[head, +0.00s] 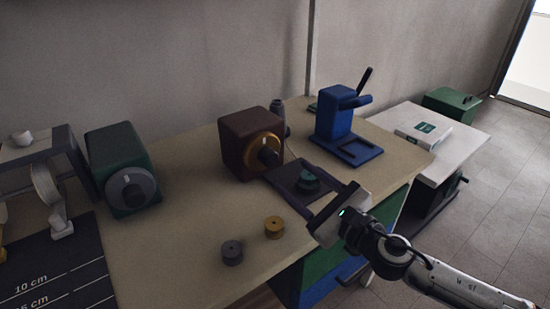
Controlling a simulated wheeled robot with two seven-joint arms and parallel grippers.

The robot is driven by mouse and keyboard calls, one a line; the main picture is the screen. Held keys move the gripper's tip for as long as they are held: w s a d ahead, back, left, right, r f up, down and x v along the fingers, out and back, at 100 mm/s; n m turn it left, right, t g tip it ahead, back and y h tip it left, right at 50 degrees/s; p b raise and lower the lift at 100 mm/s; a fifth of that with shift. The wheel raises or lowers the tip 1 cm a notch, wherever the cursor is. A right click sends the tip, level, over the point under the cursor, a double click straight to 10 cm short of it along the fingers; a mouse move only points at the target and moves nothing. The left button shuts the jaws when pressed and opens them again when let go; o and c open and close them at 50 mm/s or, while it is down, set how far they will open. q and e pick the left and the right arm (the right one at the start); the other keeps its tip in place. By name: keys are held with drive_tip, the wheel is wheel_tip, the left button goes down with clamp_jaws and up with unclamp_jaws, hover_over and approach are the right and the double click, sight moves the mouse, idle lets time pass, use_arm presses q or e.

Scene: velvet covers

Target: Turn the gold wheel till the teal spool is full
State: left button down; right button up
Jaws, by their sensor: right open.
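The gold wheel (262,150), a disc with a dark knob at its centre, is on the front of a brown box (238,141) on the table. My left gripper is out of view.
A green box with a grey dial (131,188) stands left. A blue press-like stand (335,125) is behind the gripper. A grey weight (232,252) and a brass weight (274,227) sit near the front edge. Bare tabletop (185,225) lies between the green box and the weights.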

sight(273, 161)
drive_tip(key=x, duration=0.7)
drive_tip(key=shift+a+b, duration=0.2)
drive_tip(key=shift+b, duration=0.15)
drive_tip(key=shift+w+a, duration=0.25)
drive_tip(key=shift+w, duration=0.05)
drive_tip(key=shift+w+a, duration=0.15)
drive_tip(key=shift+w, duration=0.1)
drive_tip(key=c, duration=1.1)
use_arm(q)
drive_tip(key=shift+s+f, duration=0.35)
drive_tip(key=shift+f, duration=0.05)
use_arm(e)
drive_tip(key=shift+o, duration=0.2)
